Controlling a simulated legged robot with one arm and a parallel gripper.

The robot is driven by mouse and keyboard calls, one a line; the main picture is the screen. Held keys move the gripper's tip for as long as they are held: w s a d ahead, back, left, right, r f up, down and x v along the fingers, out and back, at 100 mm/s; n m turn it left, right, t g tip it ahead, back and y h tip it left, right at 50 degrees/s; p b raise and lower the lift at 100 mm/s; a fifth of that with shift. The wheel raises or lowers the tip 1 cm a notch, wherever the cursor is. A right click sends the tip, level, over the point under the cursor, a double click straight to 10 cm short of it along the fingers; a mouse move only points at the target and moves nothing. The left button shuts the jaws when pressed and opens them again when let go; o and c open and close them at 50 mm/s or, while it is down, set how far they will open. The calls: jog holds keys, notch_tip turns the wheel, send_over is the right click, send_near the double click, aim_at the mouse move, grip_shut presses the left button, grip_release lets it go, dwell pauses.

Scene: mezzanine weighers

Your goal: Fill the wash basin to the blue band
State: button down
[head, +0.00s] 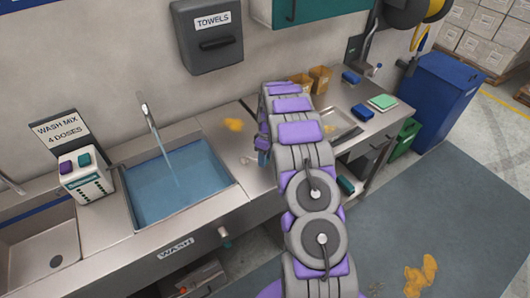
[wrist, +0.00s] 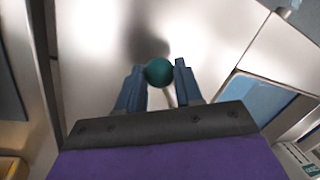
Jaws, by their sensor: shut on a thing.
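The wash basin (head: 190,207) is sunk in the steel counter, above a WASH label. Blue water (head: 165,187) stands in it, and a stream falls from the tap (head: 146,112). I cannot make out a separate blue band. In the wrist view, blue water (wrist: 262,98) shows at the right. My gripper (wrist: 160,74) is shut on a teal round knob (wrist: 159,71), with a thin pale stem seen below it, over bare steel. In the head view my arm mostly hides the gripper, right of the basin; the knob is hidden there.
A white box (head: 88,178) with purple and teal tops stands left of the basin, by a sign (head: 61,131) reading WASH MIX 4 DOSES. A yellow spill (head: 234,125) lies on the counter behind. A blue bin (head: 434,98) stands at right. Another yellow spill (head: 420,275) is on the floor.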

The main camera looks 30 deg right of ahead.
jog(key=a+m, duration=0.1)
jog(key=s+a+m+p, duration=0.1)
jog(key=m, duration=0.1)
jog(key=s+a+m, duration=0.1)
jog(key=shift+m+t, duration=0.3)
jog(key=shift+t, duration=0.1)
jog(key=a+m, duration=0.1)
jog(key=m+p, duration=0.1)
jog(key=shift+s+a+m+t, duration=0.3)
jog(key=shift+a, duration=0.1)
jog(key=shift+a+m+p, duration=0.3)
jog(key=shift+a+m, duration=0.05)
jog(key=shift+m, duration=0.25)
jog(key=c, duration=0.8)
grip_release()
jog(key=shift+a, duration=0.1)
jog(key=shift+o, duration=0.2)
